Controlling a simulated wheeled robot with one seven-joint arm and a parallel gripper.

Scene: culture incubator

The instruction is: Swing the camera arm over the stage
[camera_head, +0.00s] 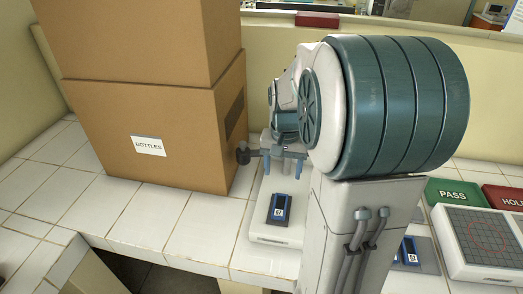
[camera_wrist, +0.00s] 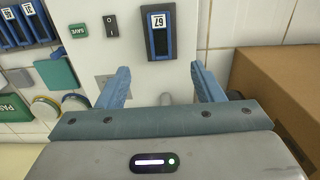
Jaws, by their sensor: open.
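The imaging stand has a white base (camera_head: 275,238) with a blue cartridge lying on it (camera_head: 280,208). In the wrist view the cartridge (camera_wrist: 158,35) has a white label and lies beyond my fingertips. A dark horizontal bar with a round end (camera_head: 243,156), perhaps the camera arm, sticks out left beside my gripper, towards the carton. My gripper (camera_head: 284,170) is open above the rear of the base, fingers down. In the wrist view my gripper (camera_wrist: 165,80) has a small grey stub (camera_wrist: 166,98) between its fingers. Whether either finger touches the bar cannot be told. My arm hides much of the stand.
A tall carton labelled BOTTLES (camera_head: 149,146) stands close left of the stand. To the right are a green PASS pad (camera_head: 458,193), a red pad (camera_head: 503,197) and a gridded tray (camera_head: 485,238). The base carries a black switch (camera_wrist: 110,25) and green SAVE button (camera_wrist: 78,30).

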